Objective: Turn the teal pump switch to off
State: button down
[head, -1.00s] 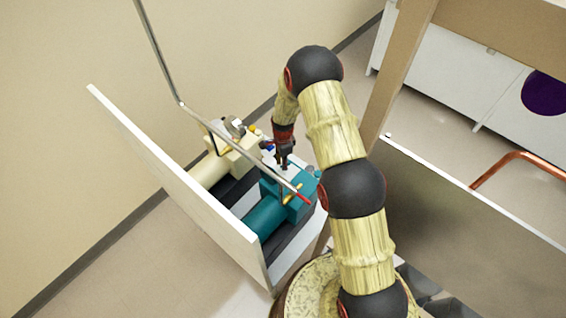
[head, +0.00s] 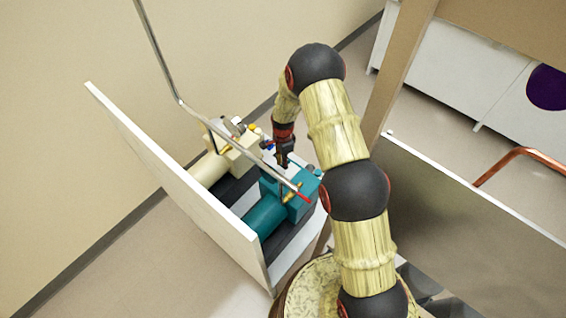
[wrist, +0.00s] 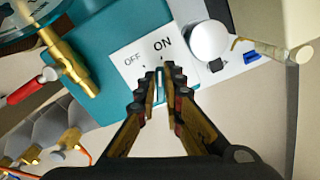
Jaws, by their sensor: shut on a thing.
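The teal pump (head: 264,216) stands behind a white panel in the head view, and its teal housing (wrist: 97,35) fills the upper left of the wrist view. On the housing is a white switch plate (wrist: 124,50) marked OFF on the left and ON on the right. My gripper (wrist: 157,76) is at the lower edge of this plate, just below the ON label, with its fingers close together on the switch lever. The fingers hide most of the lever, so its exact position is unclear. In the head view my gripper (head: 284,162) reaches down onto the pump's top.
A cream pump (head: 208,169) stands beside the teal one, to its upper left. A white panel (head: 180,190) stands in front of both. A metal pipe (head: 232,143) crosses above them. A brass valve with a red handle (wrist: 32,88) is left of the switch plate.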

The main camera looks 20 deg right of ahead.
jog(key=n+b, duration=0.2)
jog(key=shift+s+f+n, duration=0.1)
jog(key=shift+n, duration=0.2)
jog(key=shift+s+d+n+b, duration=0.1)
jog(key=shift+n+b, duration=0.75)
jog(key=shift+n, duration=0.05)
jog(key=c, duration=1.9)
grip_release()
notch_tip(320, 180, up, 12)
jog(key=shift+r, duration=0.15)
jog(key=shift+n, duration=0.3)
